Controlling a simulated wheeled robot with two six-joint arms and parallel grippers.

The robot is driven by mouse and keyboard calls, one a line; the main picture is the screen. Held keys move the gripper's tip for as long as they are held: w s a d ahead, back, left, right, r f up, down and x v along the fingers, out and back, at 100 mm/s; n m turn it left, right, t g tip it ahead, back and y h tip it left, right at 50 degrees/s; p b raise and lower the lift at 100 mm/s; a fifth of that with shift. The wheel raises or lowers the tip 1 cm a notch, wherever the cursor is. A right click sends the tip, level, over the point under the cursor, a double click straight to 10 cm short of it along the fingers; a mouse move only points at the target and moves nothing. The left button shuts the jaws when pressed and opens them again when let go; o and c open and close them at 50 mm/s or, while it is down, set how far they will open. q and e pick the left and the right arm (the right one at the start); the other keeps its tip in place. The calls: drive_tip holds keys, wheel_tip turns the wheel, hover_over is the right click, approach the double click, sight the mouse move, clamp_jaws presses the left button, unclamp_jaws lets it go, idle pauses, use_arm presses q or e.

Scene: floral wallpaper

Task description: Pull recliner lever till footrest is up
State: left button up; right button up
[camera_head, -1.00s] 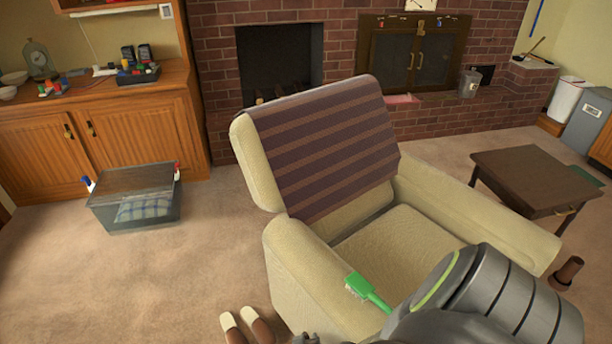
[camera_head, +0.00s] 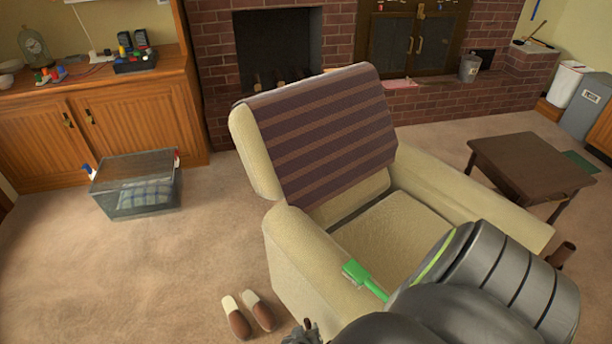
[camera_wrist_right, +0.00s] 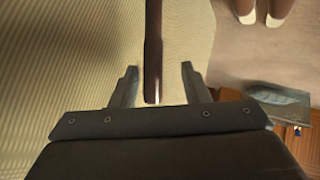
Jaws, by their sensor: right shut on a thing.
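The cream recliner (camera_head: 300,240) stands upright in the head view with a striped throw over its back. Its side fills the left of the right wrist view (camera_wrist_right: 60,60). The lever (camera_wrist_right: 153,50) is a dark brown bar between the fingers of my right gripper (camera_wrist_right: 158,85), which is shut on it. In the head view this gripper (camera_head: 303,334) shows at the bottom edge, beside the chair's near side, with the lever hidden. My right arm covers the chair's front, so I cannot see the footrest. My left gripper is not in view.
Slippers (camera_head: 248,312) lie on the carpet left of the chair. A green brush (camera_head: 358,273) lies on the near armrest. A clear bin (camera_head: 137,187) stands by the wooden cabinet (camera_head: 110,125). A dark low table (camera_head: 530,165) stands at right. Carpet at left is clear.

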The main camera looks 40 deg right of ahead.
drive_tip(key=p+v, duration=0.7)
drive_tip(key=v, duration=0.6)
drive_tip(key=shift+w+a+p, duration=0.2)
drive_tip(key=shift+w+p, duration=0.05)
drive_tip(key=shift+p, duration=0.1)
